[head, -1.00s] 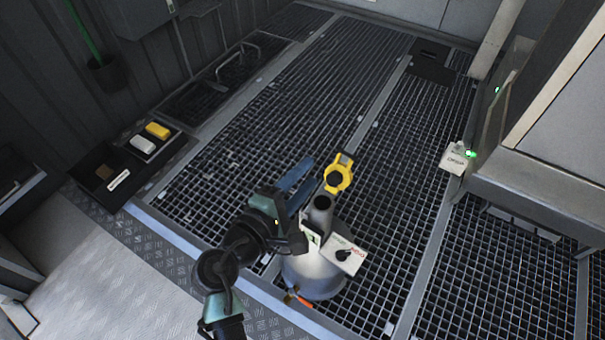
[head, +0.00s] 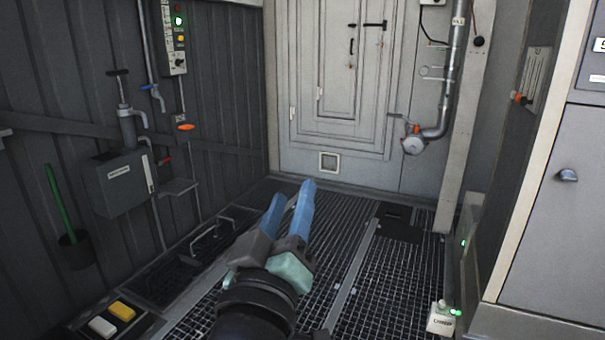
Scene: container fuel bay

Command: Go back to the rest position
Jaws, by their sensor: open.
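My gripper (head: 291,196) is in the lower middle of the head view, with two blue fingers pointing up and away toward the far wall. The fingers are apart and nothing is between them. The gripper is over the dark grating floor (head: 335,240) and touches nothing that I can see.
A grey box with a pipe and valve (head: 120,182) is on the left wall, beside a green-handled tool in a holder (head: 73,250). A tray with a yellow block (head: 121,311) and white block (head: 102,327) lies lower left. A white labelled box (head: 440,318) stands lower right. A panelled door (head: 345,80) is at the back.

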